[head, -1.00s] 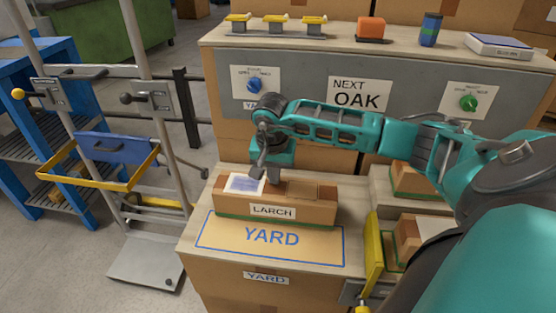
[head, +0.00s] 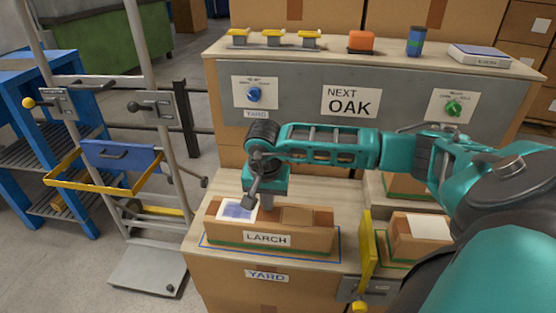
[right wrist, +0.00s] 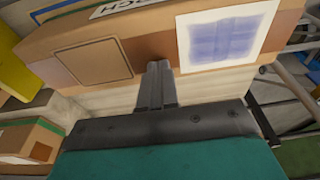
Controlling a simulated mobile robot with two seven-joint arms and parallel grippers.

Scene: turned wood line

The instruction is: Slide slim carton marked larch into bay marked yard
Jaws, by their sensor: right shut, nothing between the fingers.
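A YARD label (head: 267,276) shows on the bay's front face. My right gripper (head: 266,205) is shut and empty, pointing down behind the carton's far side. In the right wrist view the shut fingers (right wrist: 157,88) are at the edge of the carton (right wrist: 130,48), by its white and blue sheet; I cannot tell if they touch. My left gripper is not in view.
A yellow stop (head: 369,252) stands right of the bay, with another carton (head: 418,240) beyond it. A panel with a NEXT OAK sign (head: 351,101) and knobs rises behind. A hand truck (head: 150,190) stands at the left. Bare wood lies behind the carton.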

